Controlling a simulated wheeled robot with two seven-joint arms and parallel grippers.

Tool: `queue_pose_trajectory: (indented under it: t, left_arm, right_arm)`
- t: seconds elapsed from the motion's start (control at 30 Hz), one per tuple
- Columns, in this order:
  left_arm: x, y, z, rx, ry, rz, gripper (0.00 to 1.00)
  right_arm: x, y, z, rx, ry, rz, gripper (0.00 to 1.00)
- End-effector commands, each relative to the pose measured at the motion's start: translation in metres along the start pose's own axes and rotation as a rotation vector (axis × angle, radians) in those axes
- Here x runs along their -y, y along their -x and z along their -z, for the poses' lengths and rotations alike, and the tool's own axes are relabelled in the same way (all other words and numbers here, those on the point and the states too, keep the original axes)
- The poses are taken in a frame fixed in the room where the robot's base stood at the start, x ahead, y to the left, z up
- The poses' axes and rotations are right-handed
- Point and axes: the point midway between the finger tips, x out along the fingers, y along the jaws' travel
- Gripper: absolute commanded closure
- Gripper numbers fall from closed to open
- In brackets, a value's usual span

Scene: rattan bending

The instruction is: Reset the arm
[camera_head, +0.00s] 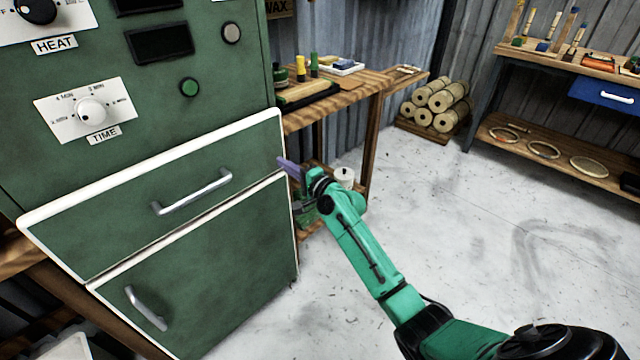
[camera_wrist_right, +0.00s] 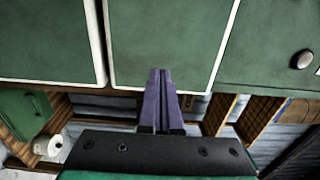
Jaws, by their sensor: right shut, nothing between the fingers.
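My right arm reaches in from the lower right in the head view. Its gripper (camera_head: 289,167) has purple fingers and is beside the right edge of the green cabinet (camera_head: 215,285), near the upper drawer front (camera_head: 110,232). In the right wrist view the two purple fingers (camera_wrist_right: 158,76) lie together, shut and empty, with the green cabinet front (camera_wrist_right: 165,40) beyond them. I cannot tell whether the fingertips touch the cabinet. My left gripper is not in view.
The cabinet has a drawer handle (camera_head: 192,192), a lower door handle (camera_head: 146,308) and a time dial (camera_head: 90,111). A wooden bench (camera_head: 350,87) with small items stands behind the gripper. Rolls (camera_head: 440,101) lie by the wall. The floor (camera_head: 480,220) at the right is clear.

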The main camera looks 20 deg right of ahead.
Motion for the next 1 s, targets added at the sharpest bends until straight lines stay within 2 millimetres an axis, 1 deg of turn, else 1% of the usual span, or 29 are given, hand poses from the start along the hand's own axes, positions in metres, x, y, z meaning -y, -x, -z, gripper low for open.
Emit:
queue_pose_trajectory:
  t: [0.03,0.13,0.3,0.4,0.5,0.63,0.67,0.7,0.77,0.83,0.87,0.9,0.93,0.97,1.0]
  left_arm:
    - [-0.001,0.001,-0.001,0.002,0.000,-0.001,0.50]
    - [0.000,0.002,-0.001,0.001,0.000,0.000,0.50]
    - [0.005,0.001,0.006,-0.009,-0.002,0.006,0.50]
    - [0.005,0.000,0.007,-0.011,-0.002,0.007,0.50]
    - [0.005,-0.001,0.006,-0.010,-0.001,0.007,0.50]
    - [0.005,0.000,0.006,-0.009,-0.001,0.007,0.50]
    - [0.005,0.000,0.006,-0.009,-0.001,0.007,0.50]
    - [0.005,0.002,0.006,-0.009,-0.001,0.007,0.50]
    - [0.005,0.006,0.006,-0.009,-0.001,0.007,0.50]
    - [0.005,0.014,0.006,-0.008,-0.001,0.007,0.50]
    - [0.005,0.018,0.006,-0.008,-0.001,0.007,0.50]
    - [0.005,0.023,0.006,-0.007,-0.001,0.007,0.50]
    - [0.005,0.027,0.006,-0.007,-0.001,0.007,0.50]
    - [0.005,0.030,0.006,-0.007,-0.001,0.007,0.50]
    - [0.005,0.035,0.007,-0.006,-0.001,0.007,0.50]
  right_arm:
    - [-0.001,0.009,0.000,0.000,0.001,-0.002,1.00]
    - [-0.002,0.028,0.000,0.000,0.001,-0.004,1.00]
    - [-0.003,0.065,0.000,0.000,0.002,-0.006,1.00]
    - [-0.003,0.082,0.000,0.000,0.002,-0.005,1.00]
    - [-0.002,0.091,0.000,0.001,0.001,-0.004,1.00]
    - [-0.002,0.092,0.000,0.000,0.001,-0.005,1.00]
    - [-0.004,0.092,0.001,-0.002,0.004,-0.010,1.00]
    - [-0.011,0.093,0.002,-0.008,0.014,-0.026,1.00]
    - [-0.032,0.095,0.007,-0.026,0.045,-0.076,1.00]
    - [-0.077,0.104,0.015,-0.054,0.115,-0.180,1.00]
    - [-0.101,0.110,0.018,-0.062,0.155,-0.237,1.00]
    - [-0.135,0.122,0.020,-0.067,0.217,-0.322,1.00]
    - [-0.163,0.134,0.021,-0.064,0.267,-0.390,1.00]
    - [-0.188,0.147,0.020,-0.056,0.318,-0.455,1.00]
    - [-0.222,0.166,0.017,-0.035,0.387,-0.543,1.00]
